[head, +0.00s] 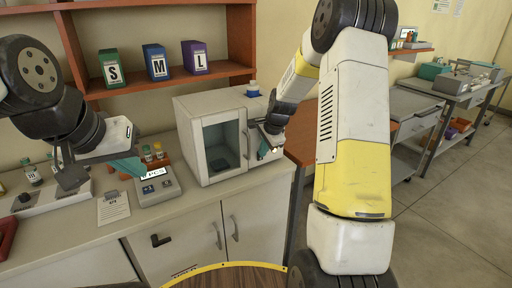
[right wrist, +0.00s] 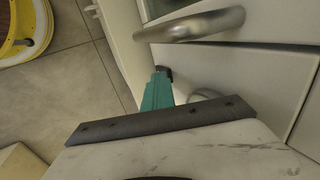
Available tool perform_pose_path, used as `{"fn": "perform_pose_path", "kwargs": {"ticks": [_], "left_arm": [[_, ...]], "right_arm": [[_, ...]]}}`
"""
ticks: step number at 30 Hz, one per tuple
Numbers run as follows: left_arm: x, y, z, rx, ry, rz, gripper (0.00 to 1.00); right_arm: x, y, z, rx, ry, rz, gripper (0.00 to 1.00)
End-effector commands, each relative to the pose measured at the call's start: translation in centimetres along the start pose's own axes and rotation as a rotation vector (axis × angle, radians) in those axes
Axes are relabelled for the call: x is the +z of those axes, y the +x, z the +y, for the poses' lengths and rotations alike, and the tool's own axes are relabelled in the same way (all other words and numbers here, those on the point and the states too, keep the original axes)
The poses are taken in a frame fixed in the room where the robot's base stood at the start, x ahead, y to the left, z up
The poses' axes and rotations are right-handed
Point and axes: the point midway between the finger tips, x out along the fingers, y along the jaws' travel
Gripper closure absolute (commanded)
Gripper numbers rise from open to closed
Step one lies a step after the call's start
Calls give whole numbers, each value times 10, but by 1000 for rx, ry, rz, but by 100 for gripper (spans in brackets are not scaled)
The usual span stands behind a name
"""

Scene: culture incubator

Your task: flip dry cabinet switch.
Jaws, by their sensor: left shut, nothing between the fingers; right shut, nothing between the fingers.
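The dry cabinet (head: 198,130) is a white box with a dark glass door, standing on the counter in the head view. A small light spot (head: 274,150) shows at the right of its front. The switch itself is not clearly visible behind my gripper. My right gripper (head: 264,147) is shut and empty at the right part of the cabinet front. In the right wrist view its teal fingers (right wrist: 160,90) end close to a white front face, below a metal handle (right wrist: 190,25); I cannot tell whether they touch. My left gripper (head: 124,166) is shut and empty over the counter at left.
A small device with a display (head: 157,184) stands beside my left gripper, near small capped bottles (head: 152,153). A clipboard (head: 113,208) lies at left. Boxes marked S (head: 113,69), M (head: 155,63) and L (head: 196,58) stand on a shelf. Floor (head: 440,215) is clear at right.

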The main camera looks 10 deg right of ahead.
Motion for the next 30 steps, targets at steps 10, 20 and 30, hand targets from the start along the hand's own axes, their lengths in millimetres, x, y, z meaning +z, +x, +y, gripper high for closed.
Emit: {"fn": "perform_pose_path", "kwargs": {"ticks": [10, 20, 30], "left_arm": [[0, 0, 0, 0, 0, 0, 100], [0, 0, 0, 0, 0, 0, 100], [0, 0, 0, 0, 0, 0, 100]], "right_arm": [[0, -2, -2, -2, -2, 0, 100], [0, -14, -7, -1, -2, 1, 100], [0, -15, -7, -1, -2, 0, 100]]}}
